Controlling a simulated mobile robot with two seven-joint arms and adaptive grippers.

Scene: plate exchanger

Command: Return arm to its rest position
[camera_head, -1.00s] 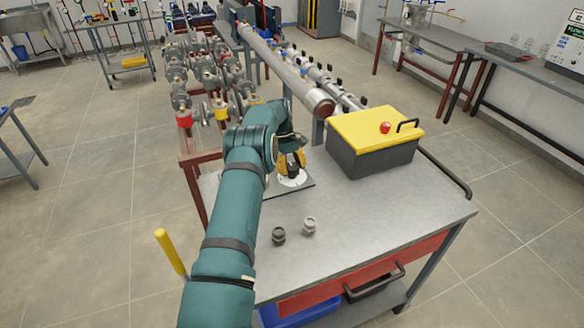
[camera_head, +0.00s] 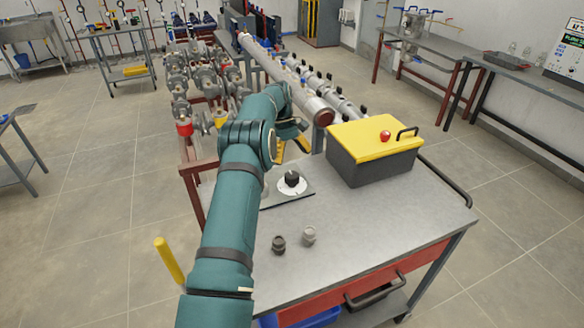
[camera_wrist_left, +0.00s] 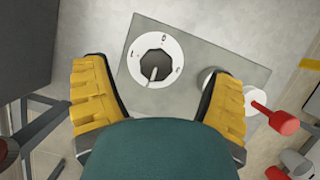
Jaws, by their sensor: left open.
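My left arm reaches in from the bottom left of the head view over the cart. The left gripper (camera_head: 291,148) has yellow fingers and is partly hidden by my wrist. In the left wrist view its two yellow fingers (camera_wrist_left: 158,110) are wide apart with nothing between them. A black rotary knob (camera_head: 292,178) on a white dial sits on a grey plate (camera_head: 306,191) on the cart top, below and nearer than the gripper. In the left wrist view the knob (camera_wrist_left: 156,65) shows beyond the fingertips, clear of them. My right gripper is not in view.
A dark box with a yellow lid (camera_head: 372,135) and red button stands right of the plate. Two small grey fittings (camera_head: 279,244) (camera_head: 309,236) stand on the cart top (camera_head: 385,225). Pipes with valves (camera_head: 205,85) and a long metal pipe (camera_head: 285,75) lie behind.

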